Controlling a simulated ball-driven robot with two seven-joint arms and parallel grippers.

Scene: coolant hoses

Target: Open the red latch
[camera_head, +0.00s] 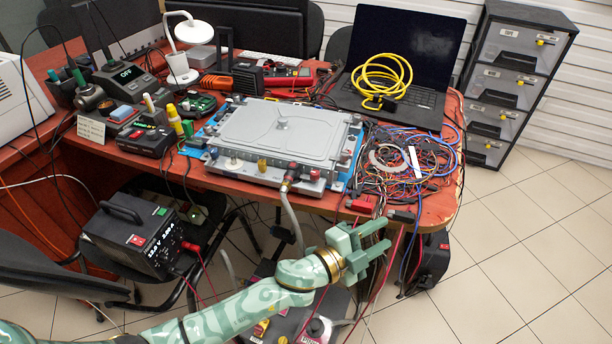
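A flat grey metal case (290,130) lies on a blue mat on the red workbench. My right gripper is not in view.
Tangled cables (405,165) cover the bench right of the case, with a laptop (405,60) and yellow cable (382,75) behind. A black power supply (140,235) stands lower left. Red wires hang near my gripper.

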